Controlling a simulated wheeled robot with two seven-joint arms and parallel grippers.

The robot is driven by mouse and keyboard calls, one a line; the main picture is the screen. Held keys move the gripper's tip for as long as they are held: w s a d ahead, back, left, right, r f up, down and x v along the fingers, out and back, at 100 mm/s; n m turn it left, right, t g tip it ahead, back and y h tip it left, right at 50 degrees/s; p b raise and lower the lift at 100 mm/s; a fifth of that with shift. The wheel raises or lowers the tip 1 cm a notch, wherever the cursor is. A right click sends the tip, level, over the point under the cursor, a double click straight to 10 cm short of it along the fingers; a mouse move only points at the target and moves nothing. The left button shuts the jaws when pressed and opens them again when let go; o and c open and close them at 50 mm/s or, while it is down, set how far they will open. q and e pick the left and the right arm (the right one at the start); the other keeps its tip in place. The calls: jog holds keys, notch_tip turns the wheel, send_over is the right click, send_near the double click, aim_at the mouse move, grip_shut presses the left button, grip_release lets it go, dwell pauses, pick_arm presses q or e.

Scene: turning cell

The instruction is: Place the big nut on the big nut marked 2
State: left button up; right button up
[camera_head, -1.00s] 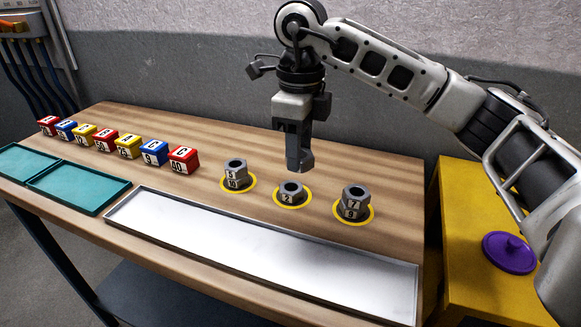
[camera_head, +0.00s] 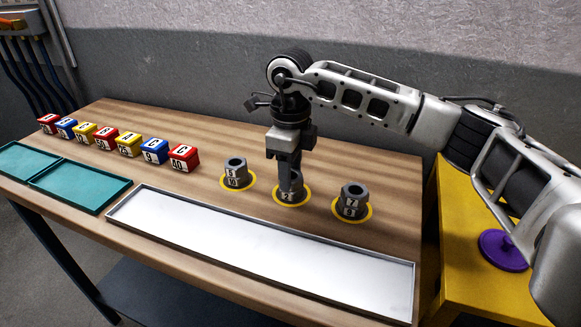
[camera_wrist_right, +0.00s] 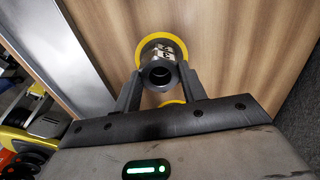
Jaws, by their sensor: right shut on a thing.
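My right gripper (camera_head: 289,183) points straight down over the middle yellow ring. It is shut on a big grey nut, which its fingers mostly hide in the head view. In the right wrist view the held big nut (camera_wrist_right: 160,76) sits between the fingers, its round hole towards the camera. The big nut marked 2 (camera_head: 289,197) stands upright in the middle ring, directly below the fingers. The held nut is in line over it; I cannot tell whether they touch. My left gripper is not in view.
Stacks of two grey nuts stand in the left ring (camera_head: 235,173) and the right ring (camera_head: 352,202), close on both sides. A white tray (camera_head: 250,240) lies in front. Several coloured blocks (camera_head: 128,144) and teal trays (camera_head: 80,187) are at left. A purple lidded item (camera_head: 503,251) is on the yellow surface.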

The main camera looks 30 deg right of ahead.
jog(key=o, duration=1.1)
jog(key=shift+f, duration=0.1)
notch_tip(320, 180, up, 12)
jog(key=shift+r+b, duration=0.2)
jog(key=shift+b, duration=0.15)
jog(key=shift+s+f, duration=0.1)
